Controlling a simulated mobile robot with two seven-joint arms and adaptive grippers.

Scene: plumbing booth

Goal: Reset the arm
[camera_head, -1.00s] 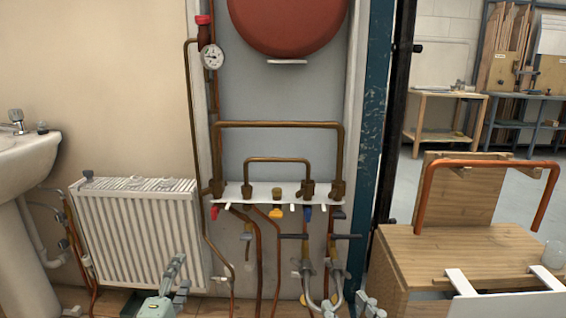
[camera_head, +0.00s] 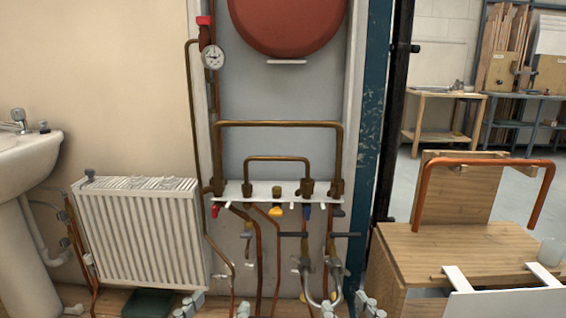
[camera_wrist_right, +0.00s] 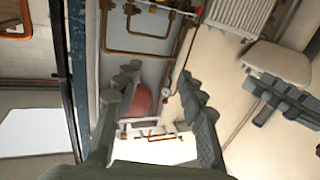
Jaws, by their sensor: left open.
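The fingertips of my left gripper (camera_head: 215,307) show at the bottom edge of the head view, below the radiator. They stand apart with nothing between them. The fingertips of my right gripper (camera_head: 347,309) show at the bottom edge, right of the lower pipes. In the right wrist view my right gripper (camera_wrist_right: 158,85) has its two fingers spread wide, with nothing held. The red vessel (camera_wrist_right: 141,98) shows behind its fingers in that view. The rest of both arms is out of the head view.
Copper pipework (camera_head: 280,123) with valves is on the wall panel ahead. A white radiator (camera_head: 140,235) and a basin (camera_head: 28,150) are at the left. A wooden bench (camera_head: 460,250) with a bent copper pipe (camera_head: 485,163) stands at the right. A dark green tray (camera_head: 148,303) lies on the floor.

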